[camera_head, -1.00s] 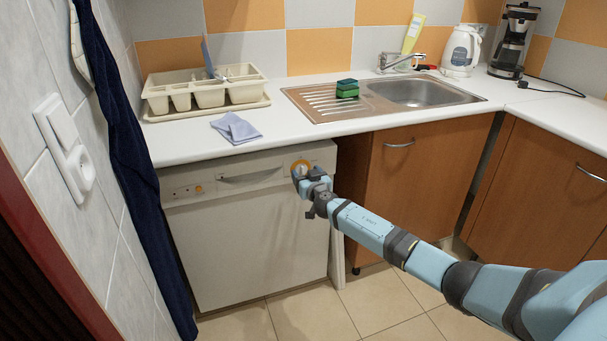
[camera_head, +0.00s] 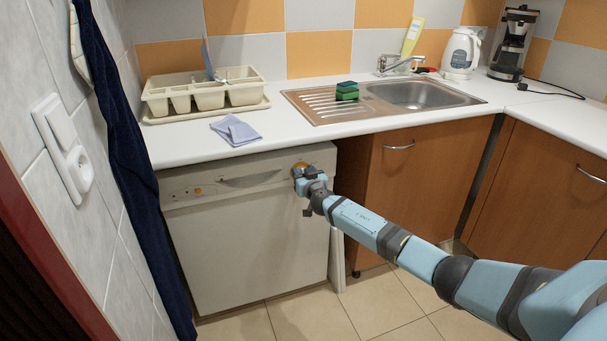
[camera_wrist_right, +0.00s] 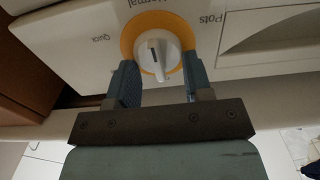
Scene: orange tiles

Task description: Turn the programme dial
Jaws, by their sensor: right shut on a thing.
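The dishwasher (camera_head: 246,245) has a white front with a control panel along its top. The programme dial (camera_wrist_right: 152,58) is a white knob with a dark pointer line, set in an orange ring; in the head view the orange ring (camera_head: 300,165) shows just above my gripper. My right gripper (camera_head: 299,172) is at the panel's right end. In the right wrist view its two fingers (camera_wrist_right: 160,75) stand on either side of the knob, shut on it. The pointer line runs nearly up and down in that view, with "Normal", "Pots" and "Quick" printed around the ring. My left gripper is out of view.
The white worktop (camera_head: 190,143) overhangs the panel. A folded cloth (camera_head: 235,130), a dish rack (camera_head: 205,97) and a sponge (camera_head: 347,91) lie on it. A dark blue towel (camera_head: 120,140) hangs at the left. A wooden cupboard (camera_head: 410,190) stands right of the dishwasher.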

